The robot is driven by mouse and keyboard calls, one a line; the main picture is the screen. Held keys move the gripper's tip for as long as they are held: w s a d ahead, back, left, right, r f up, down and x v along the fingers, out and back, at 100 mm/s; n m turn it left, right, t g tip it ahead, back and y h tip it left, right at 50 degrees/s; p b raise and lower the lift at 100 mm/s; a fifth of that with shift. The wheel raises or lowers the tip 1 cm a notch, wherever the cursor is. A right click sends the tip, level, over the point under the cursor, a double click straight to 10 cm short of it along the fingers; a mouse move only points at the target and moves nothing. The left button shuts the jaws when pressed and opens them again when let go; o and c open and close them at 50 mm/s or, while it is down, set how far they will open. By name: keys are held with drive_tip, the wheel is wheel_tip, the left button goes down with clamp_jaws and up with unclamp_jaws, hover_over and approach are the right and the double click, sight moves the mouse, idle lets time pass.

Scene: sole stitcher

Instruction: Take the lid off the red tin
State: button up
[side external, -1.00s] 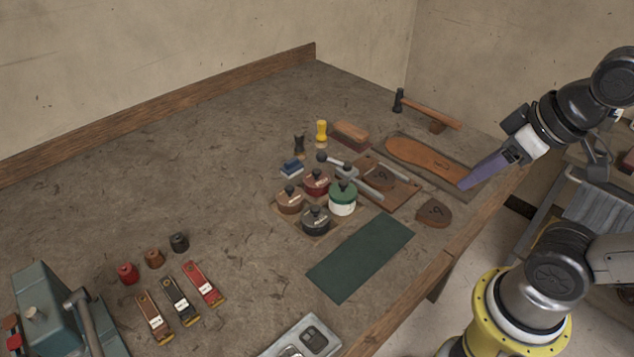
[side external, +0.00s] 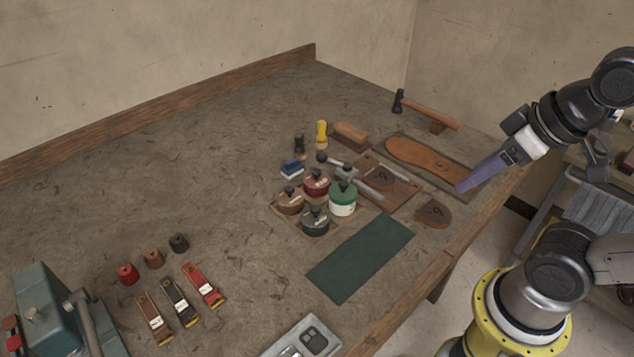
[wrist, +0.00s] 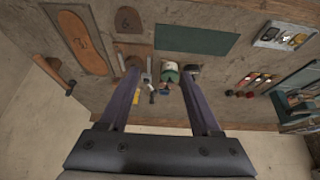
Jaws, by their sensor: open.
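The red tin (side external: 316,185) stands among a cluster of tins left of the bench's middle tools in the side view. Its dark red lid with a black knob is on it. A brown tin (side external: 290,201), a black tin (side external: 315,222) and a green-lidded white jar (side external: 342,200) stand close around it. My gripper (side external: 464,187) is high at the right, well apart from the tins, over the bench's right edge. In the wrist view my gripper's two long purple fingers (wrist: 160,95) are spread apart with nothing between them. The red tin is not clearly made out there.
A dark green mat (side external: 360,257) lies in front of the tins. A clamp-like metal tool (side external: 365,178), a brush (side external: 351,134), a leather sole (side external: 430,162) and a hammer (side external: 425,108) lie behind and right. The bench's back left is clear.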

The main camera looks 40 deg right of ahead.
drive_tip(key=o, duration=0.4)
drive_tip(key=shift+c, duration=0.2)
